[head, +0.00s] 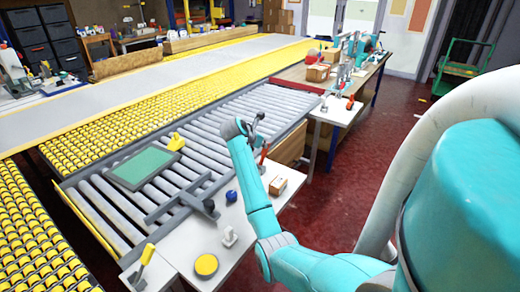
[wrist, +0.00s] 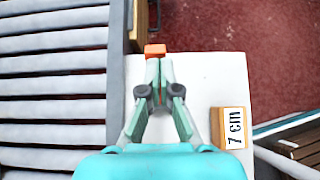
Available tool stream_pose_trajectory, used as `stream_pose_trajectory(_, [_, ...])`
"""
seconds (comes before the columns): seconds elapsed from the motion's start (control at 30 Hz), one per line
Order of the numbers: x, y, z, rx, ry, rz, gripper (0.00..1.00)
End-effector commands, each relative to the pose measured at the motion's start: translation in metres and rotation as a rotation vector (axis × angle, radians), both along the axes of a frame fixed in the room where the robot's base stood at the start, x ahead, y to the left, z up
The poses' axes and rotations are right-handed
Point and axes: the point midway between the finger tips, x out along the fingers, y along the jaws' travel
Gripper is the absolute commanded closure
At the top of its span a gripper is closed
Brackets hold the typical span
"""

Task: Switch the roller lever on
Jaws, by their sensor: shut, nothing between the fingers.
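A red lever handle (head: 264,156) stands on the white side table by the roller bed, just beside my arm in the head view. I take it for the roller lever. In the wrist view its orange-red top (wrist: 155,49) shows just beyond my fingertips. A thin red strip shows between the fingers. My gripper (wrist: 158,62) is shut, with its tips close together and nothing held. I cannot tell whether the tips touch the lever. In the head view my arm partly hides the gripper and the lever's base.
A wooden block marked 7 cm (wrist: 220,128) lies on the white table (wrist: 195,75), right of my gripper. The grey rollers (wrist: 55,85) run along the left.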

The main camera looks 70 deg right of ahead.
Motion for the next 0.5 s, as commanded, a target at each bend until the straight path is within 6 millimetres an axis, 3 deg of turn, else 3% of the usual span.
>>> stream_pose_trajectory(0.5, [-0.007,-0.026,-0.008,-0.002,0.001,-0.001,1.00])
